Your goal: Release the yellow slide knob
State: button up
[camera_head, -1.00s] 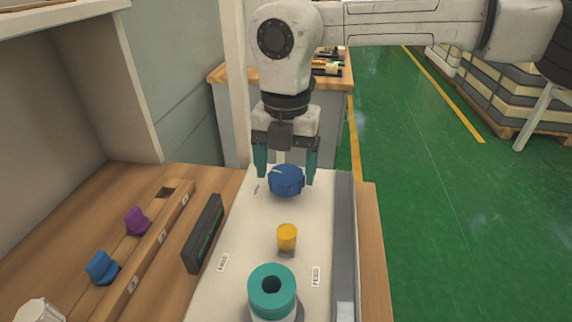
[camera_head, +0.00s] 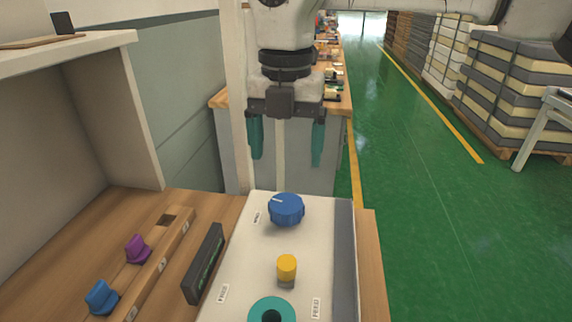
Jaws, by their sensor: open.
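The yellow slide knob (camera_head: 287,267) stands upright on the white panel (camera_head: 240,262), between the blue dial and the teal ring. Nothing touches it. The blue dial (camera_head: 286,209) sits at the far end of the panel, with a pale pointer line on its top. My gripper (camera_head: 286,155) is open and empty, its two teal fingers pointing down. It shows above and beyond the blue dial, apart from it and from the yellow knob. The teal ring (camera_head: 256,312) at the near end is cut off by the bottom edge.
A black display bar (camera_head: 204,262) lies left of the panel. A wooden rack (camera_head: 160,262) stands further left, with a purple knob (camera_head: 138,249) and a blue knob (camera_head: 102,297) beside it. A shelf unit (camera_head: 95,110) is at left.

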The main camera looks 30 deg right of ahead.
aim_at(287, 263)
jog(key=k+l, duration=0.15)
jog(key=l, duration=0.2)
jog(key=k+l, duration=0.35)
jog(key=l, duration=0.3)
